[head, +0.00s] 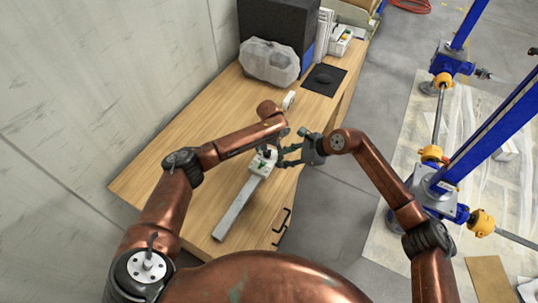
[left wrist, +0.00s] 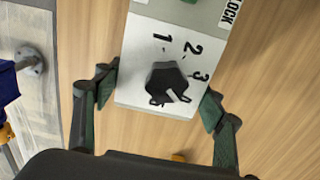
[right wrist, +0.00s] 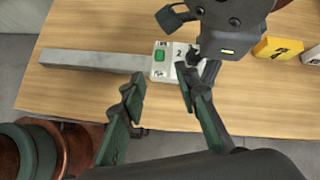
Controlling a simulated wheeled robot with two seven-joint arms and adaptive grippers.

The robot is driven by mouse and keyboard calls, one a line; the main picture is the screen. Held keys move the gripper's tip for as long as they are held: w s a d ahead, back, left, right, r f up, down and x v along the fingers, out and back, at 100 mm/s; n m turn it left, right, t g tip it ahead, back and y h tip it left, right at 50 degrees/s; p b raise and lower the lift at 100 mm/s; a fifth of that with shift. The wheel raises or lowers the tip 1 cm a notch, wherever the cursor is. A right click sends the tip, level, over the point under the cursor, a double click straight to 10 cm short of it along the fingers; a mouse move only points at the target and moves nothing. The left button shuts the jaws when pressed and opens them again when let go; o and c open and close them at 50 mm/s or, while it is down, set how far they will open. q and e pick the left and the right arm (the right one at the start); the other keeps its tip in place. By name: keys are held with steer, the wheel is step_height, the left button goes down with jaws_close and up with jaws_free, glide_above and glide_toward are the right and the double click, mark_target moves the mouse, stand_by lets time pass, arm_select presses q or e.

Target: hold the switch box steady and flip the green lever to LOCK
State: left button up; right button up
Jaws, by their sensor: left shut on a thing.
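The switch box (head: 261,166) is a small white box on the wooden table, with a grey bar (head: 235,210) extending from one end. In the left wrist view the box (left wrist: 135,70) shows a black knob (left wrist: 167,83), numbers and part of the word LOCK. The green lever (right wrist: 160,56) shows as a small green piece near the bar end in the right wrist view. My left gripper (left wrist: 160,97) is shut on the box, one finger on each side. My right gripper (right wrist: 162,92) is open and empty, beside the box; its fingers are apart. The lever's exact position is unclear.
A yellow block (right wrist: 278,48) lies beyond the box on the table (head: 160,165). The table's left part is clear. Blue screw jacks (head: 490,135) stand on the floor at right.

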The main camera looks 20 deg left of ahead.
steer(key=shift+d+f, duration=0.15)
steer(key=shift+f, duration=0.05)
steer(key=shift+c, duration=1.4)
steer(key=d+f, duration=0.1)
steer(key=s+d+f+m+y, duration=0.1)
steer(key=d+y, duration=0.1)
steer(key=shift+s+f, duration=0.3)
steer(key=shift+f, duration=0.1)
steer(key=c, duration=0.5)
steer(key=d+f+m+y, duration=0.1)
steer(key=d+f+m, duration=0.1)
steer(key=d, duration=0.1)
steer(key=d+f+t+y, duration=0.1)
steer(key=d, duration=0.1)
steer(key=shift+s+m+y, duration=0.3)
steer(key=shift+s+m, duration=0.05)
steer(key=shift+m, duration=0.05)
jaws_close()
steer(key=shift+d+f+t, duration=0.15)
steer(key=shift+d+t, duration=0.15)
steer(key=shift+d, duration=0.15)
